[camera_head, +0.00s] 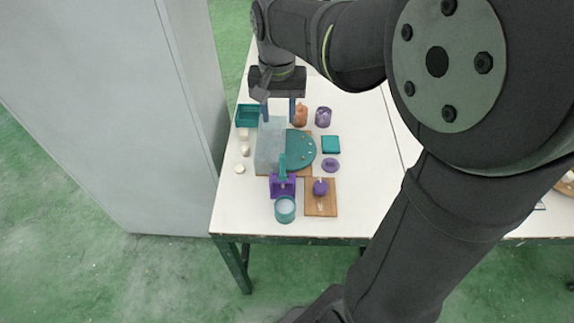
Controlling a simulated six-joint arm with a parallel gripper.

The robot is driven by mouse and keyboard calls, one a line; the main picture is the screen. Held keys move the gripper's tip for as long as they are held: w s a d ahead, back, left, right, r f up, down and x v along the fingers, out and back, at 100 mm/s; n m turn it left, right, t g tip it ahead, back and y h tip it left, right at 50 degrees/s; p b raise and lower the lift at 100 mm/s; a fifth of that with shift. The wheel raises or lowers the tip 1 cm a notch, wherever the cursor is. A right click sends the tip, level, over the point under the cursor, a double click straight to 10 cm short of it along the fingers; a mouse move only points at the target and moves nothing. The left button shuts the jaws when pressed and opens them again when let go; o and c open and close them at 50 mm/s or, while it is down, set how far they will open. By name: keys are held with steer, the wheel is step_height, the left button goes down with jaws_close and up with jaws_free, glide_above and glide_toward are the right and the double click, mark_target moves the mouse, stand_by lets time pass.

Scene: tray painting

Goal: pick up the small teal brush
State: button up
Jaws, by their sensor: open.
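What looks like the small teal brush (282,165) stands roughly upright, its lower end at a purple holder (283,187) near the front of the white table. It is small here, and I cannot make out its bristles. My gripper (278,113) points down over the far part of the table, beyond the brush and apart from it. Its two fingers are spread, and I see nothing between them.
A translucent box (269,145) stands just behind the brush, beside a teal half-round board (302,150). A teal cup (285,209) is in front of the holder. A wooden board (321,208) with a purple item (320,187) lies right. A grey cabinet (120,110) stands left.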

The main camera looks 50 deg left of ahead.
mark_target(282, 154)
step_height(282, 154, down, 12)
steer(key=shift+s+f, duration=0.1)
steer(key=f, duration=0.4)
steer(key=shift+w+d, duration=0.25)
steer(key=shift+d, duration=0.05)
steer(key=shift+f, duration=0.55)
jaws_close()
